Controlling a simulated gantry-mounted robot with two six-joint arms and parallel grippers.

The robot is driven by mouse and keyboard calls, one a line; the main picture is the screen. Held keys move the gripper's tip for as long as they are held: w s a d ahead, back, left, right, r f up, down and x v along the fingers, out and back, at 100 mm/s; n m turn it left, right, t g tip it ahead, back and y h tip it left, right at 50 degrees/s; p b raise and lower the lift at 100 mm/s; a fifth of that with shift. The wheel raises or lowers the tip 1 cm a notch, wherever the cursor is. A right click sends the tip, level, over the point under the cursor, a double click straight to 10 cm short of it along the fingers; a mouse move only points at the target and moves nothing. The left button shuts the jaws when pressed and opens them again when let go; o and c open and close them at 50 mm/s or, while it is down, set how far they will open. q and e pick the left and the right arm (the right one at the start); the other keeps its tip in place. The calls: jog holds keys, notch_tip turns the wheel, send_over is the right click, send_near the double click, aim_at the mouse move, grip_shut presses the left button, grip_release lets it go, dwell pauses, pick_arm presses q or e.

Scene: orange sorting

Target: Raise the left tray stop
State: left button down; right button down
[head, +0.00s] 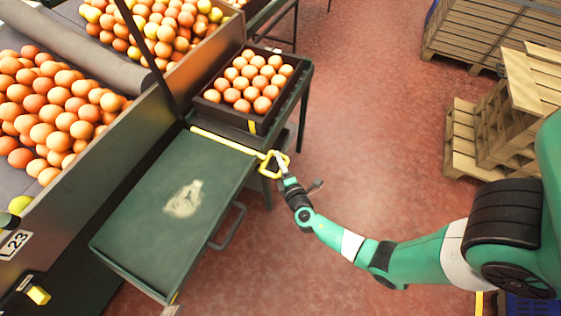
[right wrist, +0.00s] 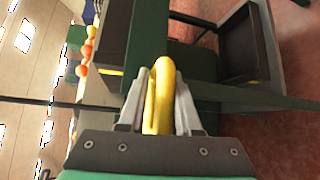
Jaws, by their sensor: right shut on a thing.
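The tray stop is a yellow bar (head: 222,139) along the far edge of the empty green tray (head: 140,215), beside the crate stand. A yellow loop handle (head: 268,158) is at its right end. My right gripper (head: 279,166) is shut on this handle. In the right wrist view, the yellow loop (right wrist: 162,110) sits between the two grey fingers of my right gripper (right wrist: 161,85). The fingers hide part of the loop. I cannot tell how far the bar stands above the tray surface. My left gripper is not in view.
A dark crate (head: 206,107) full of oranges sits on the green stand just beyond the bar. Sloped bins with piles of oranges (head: 60,110) line the left. Wooden pallets (head: 505,110) stand at the right. The red floor (head: 370,110) between is open.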

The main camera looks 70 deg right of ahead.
jog(key=shift+s+f, duration=0.25)
jog(key=shift+f, duration=0.3)
notch_tip(320, 180, up, 5)
jog(key=p, duration=0.4)
jog(key=shift+w+r, duration=0.15)
jog(key=shift+r, duration=0.05)
jog(key=c, duration=0.8)
grip_release()
jog(key=shift+o, duration=0.2)
jog(key=shift+r, duration=0.1)
